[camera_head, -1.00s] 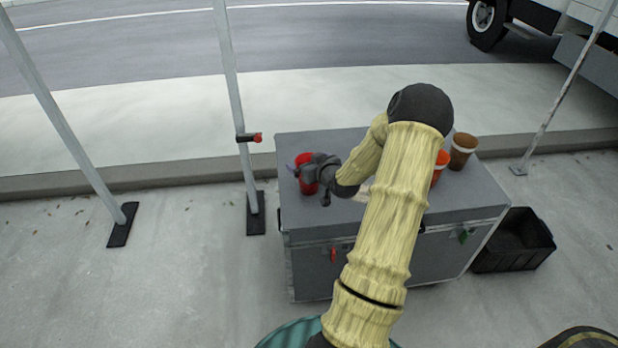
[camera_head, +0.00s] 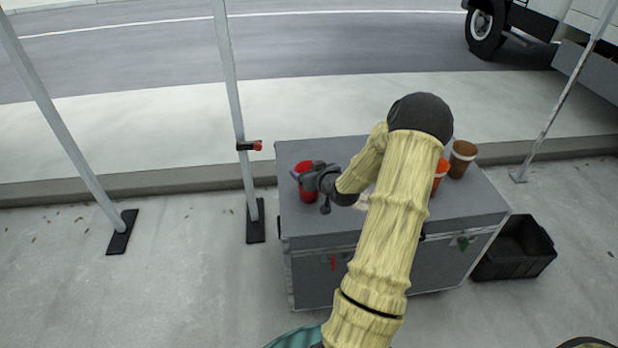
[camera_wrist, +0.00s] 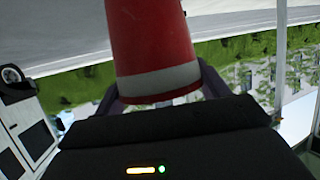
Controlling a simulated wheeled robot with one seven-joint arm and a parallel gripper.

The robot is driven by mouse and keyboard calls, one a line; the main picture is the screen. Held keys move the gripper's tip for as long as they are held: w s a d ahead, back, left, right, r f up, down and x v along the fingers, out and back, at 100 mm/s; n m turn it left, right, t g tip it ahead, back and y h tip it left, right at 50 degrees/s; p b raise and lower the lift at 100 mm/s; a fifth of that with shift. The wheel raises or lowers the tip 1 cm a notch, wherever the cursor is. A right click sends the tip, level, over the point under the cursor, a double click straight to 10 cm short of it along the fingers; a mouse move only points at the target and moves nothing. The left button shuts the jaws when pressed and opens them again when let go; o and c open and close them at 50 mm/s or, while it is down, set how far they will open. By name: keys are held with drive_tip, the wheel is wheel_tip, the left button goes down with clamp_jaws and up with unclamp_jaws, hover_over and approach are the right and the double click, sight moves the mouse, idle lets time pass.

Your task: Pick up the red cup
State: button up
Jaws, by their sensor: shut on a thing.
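The red cup (camera_head: 307,190) is at the left side of the grey case's top (camera_head: 300,226). In the wrist view the red cup (camera_wrist: 150,45) fills the upper middle, with a pale band near its end. My gripper (camera_head: 303,178) is at the cup, its fingers around the cup's sides. In the wrist view my gripper's fingers (camera_wrist: 152,97) flank the cup and are shut on it. Whether the cup's base touches the case cannot be told.
An orange cup (camera_head: 440,172) and a brown cup (camera_head: 462,158) stand at the case's right, the orange one partly behind my arm. A metal pole (camera_head: 238,130) with a clamp stands left of the case. A black crate (camera_head: 515,248) sits on the ground at right.

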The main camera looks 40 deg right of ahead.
wheel_tip(320, 180, up, 10)
drive_tip(key=p, duration=0.2)
idle(0.6)
